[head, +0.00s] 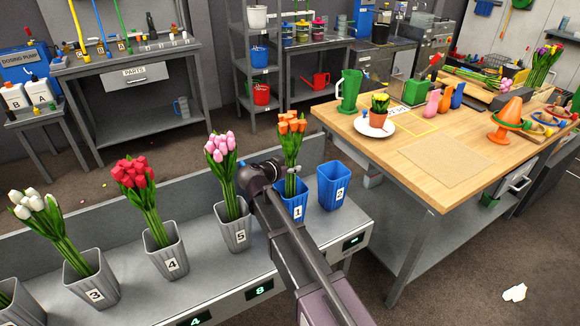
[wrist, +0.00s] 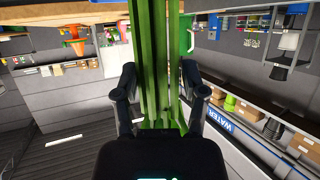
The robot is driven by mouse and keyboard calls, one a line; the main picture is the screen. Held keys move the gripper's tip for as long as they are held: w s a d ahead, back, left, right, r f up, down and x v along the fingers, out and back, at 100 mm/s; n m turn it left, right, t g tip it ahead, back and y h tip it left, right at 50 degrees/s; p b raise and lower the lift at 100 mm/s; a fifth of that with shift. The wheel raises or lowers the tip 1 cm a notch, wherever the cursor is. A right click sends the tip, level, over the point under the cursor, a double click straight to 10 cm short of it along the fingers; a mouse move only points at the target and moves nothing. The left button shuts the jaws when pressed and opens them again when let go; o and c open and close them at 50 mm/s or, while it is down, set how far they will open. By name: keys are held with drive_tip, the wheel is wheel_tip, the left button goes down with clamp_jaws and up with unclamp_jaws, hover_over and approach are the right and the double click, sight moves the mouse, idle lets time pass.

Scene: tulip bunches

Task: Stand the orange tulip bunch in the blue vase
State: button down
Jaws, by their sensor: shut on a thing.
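The orange tulip bunch (head: 292,127) is upright, with orange heads on top and green stems below. My gripper (head: 285,172) is shut on its stems. In the wrist view the green stems (wrist: 160,60) run between the two dark fingers of my gripper (wrist: 157,85). A blue vase marked 1 (head: 296,213) stands directly below the bunch. The lower stems reach its mouth in the picture; my arm partly hides this, and I cannot tell how deep they go. A second blue vase marked 2 (head: 337,190) stands just to the right and looks empty.
Grey vases hold pink tulips (head: 221,147), red tulips (head: 134,173) and white tulips (head: 38,214) along the grey bench (head: 130,290) to the left. A wooden table (head: 420,135) with pots, a plate and tools stands at the right. A raised back panel runs behind the vases.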

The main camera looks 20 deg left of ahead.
drive_tip(key=shift+f, duration=0.15)
drive_tip(key=shift+c, duration=0.4)
unclamp_jaws()
drive_tip(key=shift+o, duration=0.4)
drive_tip(key=shift+s, duration=0.15)
drive_tip(key=p+v, duration=0.2)
drive_tip(key=v, duration=0.4)
drive_tip(key=shift+s+r, duration=0.25)
drive_tip(key=shift+s, duration=0.05)
idle(0.5)
drive_tip(key=shift+a+p, duration=0.1)
drive_tip(key=shift+p, duration=0.2)
idle(0.5)
